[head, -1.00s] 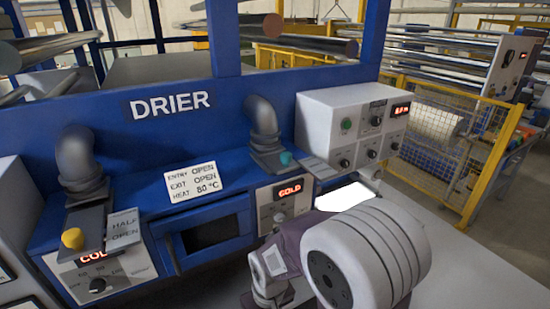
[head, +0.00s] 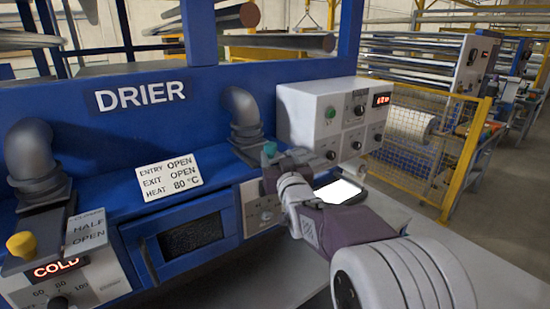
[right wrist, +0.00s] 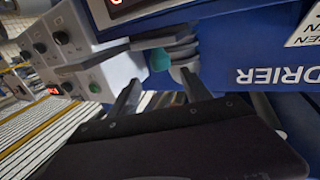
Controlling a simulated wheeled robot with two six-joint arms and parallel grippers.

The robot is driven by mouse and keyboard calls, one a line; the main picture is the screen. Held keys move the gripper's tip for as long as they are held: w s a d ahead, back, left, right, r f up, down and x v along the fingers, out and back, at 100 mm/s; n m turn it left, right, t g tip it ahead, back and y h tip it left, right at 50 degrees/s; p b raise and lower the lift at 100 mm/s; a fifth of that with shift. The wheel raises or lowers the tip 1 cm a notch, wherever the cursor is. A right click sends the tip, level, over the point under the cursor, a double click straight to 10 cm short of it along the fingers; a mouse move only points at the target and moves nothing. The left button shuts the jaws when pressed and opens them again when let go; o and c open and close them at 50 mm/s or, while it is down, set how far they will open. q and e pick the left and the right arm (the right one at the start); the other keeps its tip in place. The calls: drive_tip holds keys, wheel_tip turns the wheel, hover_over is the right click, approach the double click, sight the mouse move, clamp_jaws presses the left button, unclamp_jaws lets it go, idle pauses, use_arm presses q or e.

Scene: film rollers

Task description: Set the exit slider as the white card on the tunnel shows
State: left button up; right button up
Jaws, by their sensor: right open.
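The white card (head: 170,177) on the blue drier tunnel reads ENTRY OPEN, EXIT OPEN, HEAT 80 °C. The exit slider's teal knob (head: 270,148) stands below the right grey duct (head: 242,112); it also shows in the right wrist view (right wrist: 160,60). My right gripper (head: 279,165) is close to this knob. In the right wrist view my right gripper (right wrist: 160,92) is open and empty, its fingertips just short of the knob and apart from it. The gripper hides most of the exit slider's label in the head view. My left gripper is not in view.
The entry slider's yellow knob (head: 22,244) sits at the left beside a HALF / OPEN label (head: 88,233). A display below reads COLD (head: 55,268). A white control box (head: 305,115) stands close behind my right gripper. A yellow mesh fence (head: 420,150) is at the right.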

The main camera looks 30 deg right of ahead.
sight(272, 147)
drive_tip(key=p+x, duration=0.3)
drive_tip(key=x, duration=0.5)
drive_tip(key=shift+w+a, duration=0.1)
drive_tip(key=shift+a, duration=0.05)
drive_tip(key=shift+w+d+r, duration=0.1)
drive_tip(key=shift+w+d, duration=0.1)
drive_tip(key=shift+w, duration=0.1)
drive_tip(key=shift+a, duration=0.1)
drive_tip(key=shift+c, duration=0.9)
clamp_jaws()
